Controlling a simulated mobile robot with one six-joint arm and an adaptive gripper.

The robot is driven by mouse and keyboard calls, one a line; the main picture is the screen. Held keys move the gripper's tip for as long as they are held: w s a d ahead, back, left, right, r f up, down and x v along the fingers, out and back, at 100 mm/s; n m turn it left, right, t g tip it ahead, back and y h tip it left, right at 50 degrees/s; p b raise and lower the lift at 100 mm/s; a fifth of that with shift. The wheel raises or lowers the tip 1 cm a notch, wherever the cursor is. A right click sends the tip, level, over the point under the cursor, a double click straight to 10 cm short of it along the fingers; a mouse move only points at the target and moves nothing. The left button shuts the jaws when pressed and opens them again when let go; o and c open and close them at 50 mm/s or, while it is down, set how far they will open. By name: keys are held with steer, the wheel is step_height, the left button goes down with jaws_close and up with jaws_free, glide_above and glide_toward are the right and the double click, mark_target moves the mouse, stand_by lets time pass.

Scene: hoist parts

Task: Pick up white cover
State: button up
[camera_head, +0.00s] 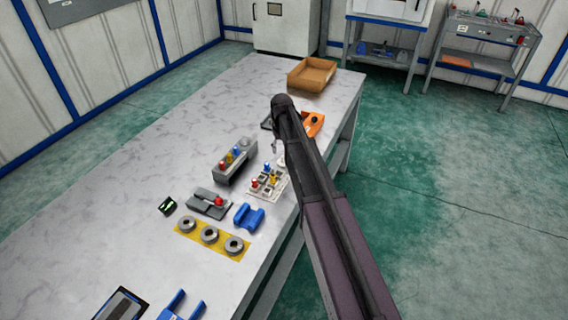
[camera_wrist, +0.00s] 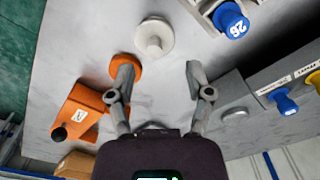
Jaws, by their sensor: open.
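The white cover (camera_wrist: 154,37) is a round, pale piece with a raised centre, lying on the grey table (camera_wrist: 62,52) in the wrist view. My gripper (camera_wrist: 160,72) is open and empty, with its two fingers spread apart. The cover lies beyond the fingertips, nearer the left finger, and is not between them. In the head view my arm covers much of this area, and I cannot clearly make out the cover there. Part of my gripper (camera_head: 275,146) shows beside the arm in the head view.
An orange part (camera_wrist: 84,112) and an orange disc (camera_wrist: 124,66) lie by the left finger. A grey box with coloured knobs (camera_head: 235,160) and a white tray of knobs (camera_head: 257,190) stand close by. A cardboard box (camera_head: 312,74) sits at the far end.

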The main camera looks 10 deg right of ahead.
mark_target(283, 157)
steer(key=shift+f, duration=0.1)
steer(key=f+b, duration=0.3)
steer(key=shift+w+d+f+b, duration=0.2)
steer(key=shift+w+d+b, duration=0.05)
steer(key=shift+d+b, duration=0.1)
steer(key=shift+f+b, duration=0.8)
jaws_close()
